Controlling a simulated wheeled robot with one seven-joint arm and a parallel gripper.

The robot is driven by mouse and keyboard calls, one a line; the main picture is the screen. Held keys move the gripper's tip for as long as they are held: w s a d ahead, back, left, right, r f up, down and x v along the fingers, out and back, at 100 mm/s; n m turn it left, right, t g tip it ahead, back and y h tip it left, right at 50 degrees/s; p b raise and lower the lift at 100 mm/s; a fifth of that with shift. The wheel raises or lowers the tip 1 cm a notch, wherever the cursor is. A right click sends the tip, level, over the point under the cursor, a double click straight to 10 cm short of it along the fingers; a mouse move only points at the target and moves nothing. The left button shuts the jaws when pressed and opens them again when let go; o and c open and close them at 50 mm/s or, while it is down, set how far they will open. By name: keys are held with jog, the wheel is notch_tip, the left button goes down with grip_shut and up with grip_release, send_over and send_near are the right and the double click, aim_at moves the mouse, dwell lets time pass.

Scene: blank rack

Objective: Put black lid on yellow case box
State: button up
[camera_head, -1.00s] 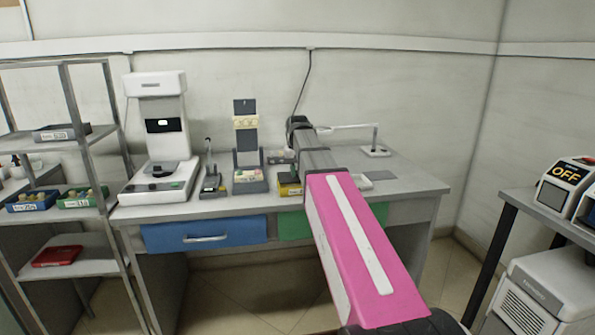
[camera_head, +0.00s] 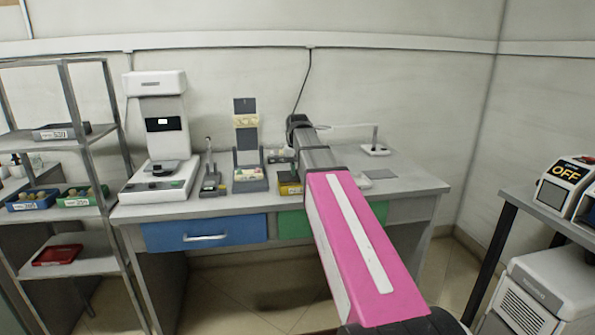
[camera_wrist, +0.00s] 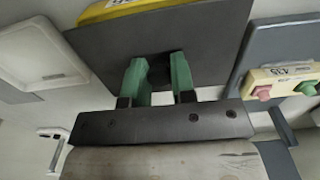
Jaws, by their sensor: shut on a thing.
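The black lid (camera_wrist: 208,45) is a flat dark square plate that fills the upper middle of the wrist view. My gripper (camera_wrist: 158,76) has green fingers and is shut on the knob at the middle of the lid. The yellow case box (camera_wrist: 118,8) shows only as a strip beyond the lid's upper edge in the wrist view. In the head view the yellow case box (camera_head: 289,188) stands on the desk, partly hidden by my arm. The lid is over or near the box; whether they touch is not clear.
A grey stand with a cream block (camera_wrist: 285,78) is close on the right in the wrist view. A white tray (camera_wrist: 40,50) lies on the left. In the head view, a white instrument (camera_head: 160,140) stands left on the desk (camera_head: 420,180).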

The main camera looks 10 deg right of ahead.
jog(key=shift+f, duration=0.75)
jog(key=o, duration=1)
jog(key=shift+c, duration=0.2)
notch_tip(320, 180, up, 11)
jog(key=shift+f, duration=0.15)
